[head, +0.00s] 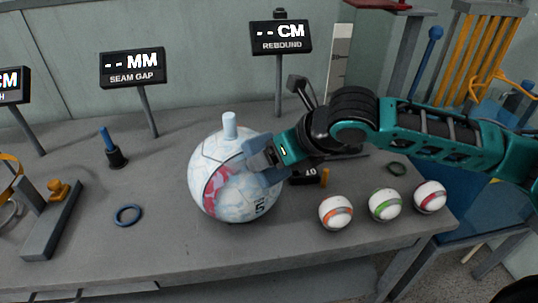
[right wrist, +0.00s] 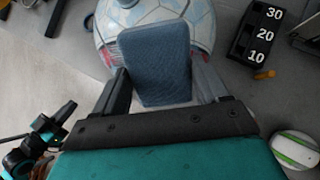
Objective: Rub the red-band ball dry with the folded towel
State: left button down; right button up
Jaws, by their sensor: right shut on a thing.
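A large white ball (head: 222,165) with pale blue seams, a pink-red band and a number 5 sits on the grey table, a pale blue peg on its top. A small white ball with a red band (head: 430,197) rests near the table's right end. My right gripper (head: 264,160) is at the large ball's right side, shut on the folded blue towel (right wrist: 156,64). The towel overlaps the large ball in both views; I cannot tell whether it presses on it. The towel and fingers hide part of that ball.
Small balls with orange (head: 336,212) and green (head: 385,205) bands stand beside the small red-band one. A black block marked 10, 20, 30 (right wrist: 254,34) is behind my right gripper. A blue ring (head: 128,215) lies left, with clear table around it.

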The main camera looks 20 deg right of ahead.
jog(key=shift+w+d, duration=0.1)
jog(key=shift+d, duration=0.15)
jog(key=shift+s+a+p, duration=0.3)
jog(key=shift+a, duration=0.4)
jog(key=shift+s+a+p, duration=0.25)
jog(key=shift+s+a, duration=0.05)
jog(key=shift+a, duration=0.35)
jog(key=shift+r, duration=0.1)
jog(key=shift+s+d+r+p, duration=0.2)
jog(key=shift+s+r+p, duration=0.3)
jog(key=shift+p, duration=0.35)
jog(key=p+v, duration=0.4)
jog(key=shift+s+d+r, duration=0.1)
jog(key=shift+r, duration=0.1)
